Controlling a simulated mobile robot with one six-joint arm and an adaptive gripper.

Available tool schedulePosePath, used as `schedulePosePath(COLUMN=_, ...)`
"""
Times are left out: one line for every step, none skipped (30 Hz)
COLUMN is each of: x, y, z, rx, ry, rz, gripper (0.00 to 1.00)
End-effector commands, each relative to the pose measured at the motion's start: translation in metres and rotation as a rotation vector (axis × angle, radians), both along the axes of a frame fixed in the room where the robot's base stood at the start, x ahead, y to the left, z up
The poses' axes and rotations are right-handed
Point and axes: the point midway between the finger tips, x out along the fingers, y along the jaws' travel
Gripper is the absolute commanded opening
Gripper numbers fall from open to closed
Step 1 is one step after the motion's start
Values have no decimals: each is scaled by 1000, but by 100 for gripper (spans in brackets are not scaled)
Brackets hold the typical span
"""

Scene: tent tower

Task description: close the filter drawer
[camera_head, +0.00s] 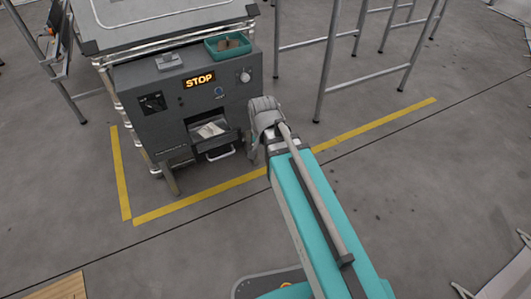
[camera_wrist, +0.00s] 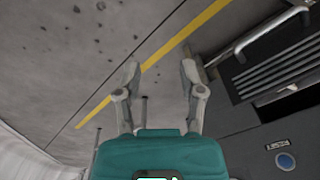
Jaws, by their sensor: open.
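The filter drawer (camera_head: 218,146) is in the lower front of the dark grey cabinet (camera_head: 160,110). It stands pulled out, with a pale folded piece showing in it and a light handle at its front. My gripper (camera_head: 254,152) is just right of the drawer, partly hidden by my arm. In the wrist view my gripper (camera_wrist: 160,77) has its two fingers apart with nothing between them. A dark slotted part (camera_wrist: 285,70), which seems to belong to the drawer, lies to the right of the fingers, apart from them.
The cabinet carries a lit STOP sign (camera_head: 199,81) and a blue button (camera_wrist: 285,161). A green bin (camera_head: 228,46) sits on top. Yellow floor tape (camera_head: 200,198) runs in front. A metal frame (camera_head: 330,60) stands behind to the right. The floor on the right is mostly clear.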

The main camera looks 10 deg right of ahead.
Motion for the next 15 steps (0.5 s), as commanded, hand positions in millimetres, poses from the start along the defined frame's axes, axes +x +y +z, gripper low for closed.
schedulePosePath(x=-2, y=-3, z=-2, rx=-2, ry=3, rz=15, gripper=51)
schedulePosePath(x=-3, y=-4, z=-3, rx=-2, ry=3, rz=24, gripper=51)
schedulePosePath(x=-4, y=-5, z=-3, rx=-3, ry=6, rz=34, gripper=51)
schedulePosePath(x=-5, y=-6, z=-3, rx=-4, ry=6, rz=42, gripper=51)
schedulePosePath(x=-5, y=-7, z=-3, rx=-4, ry=7, rz=48, gripper=51)
schedulePosePath(x=-5, y=-8, z=-4, rx=-5, ry=8, rz=53, gripper=51)
schedulePosePath(x=-6, y=-8, z=-4, rx=-5, ry=8, rz=57, gripper=51)
schedulePosePath(x=-6, y=-9, z=-4, rx=-5, ry=9, rz=61, gripper=51)
schedulePosePath(x=-6, y=-9, z=-4, rx=-5, ry=9, rz=64, gripper=51)
schedulePosePath(x=-6, y=-9, z=-4, rx=-6, ry=9, rz=65, gripper=51)
schedulePosePath(x=-6, y=-9, z=-4, rx=-6, ry=9, rz=66, gripper=51)
schedulePosePath(x=-6, y=-9, z=-4, rx=-6, ry=9, rz=67, gripper=51)
schedulePosePath(x=-6, y=-9, z=-4, rx=-6, ry=9, rz=67, gripper=51)
schedulePosePath(x=-6, y=-9, z=-4, rx=-6, ry=9, rz=67, gripper=51)
schedulePosePath(x=-6, y=-9, z=-4, rx=-6, ry=9, rz=66, gripper=51)
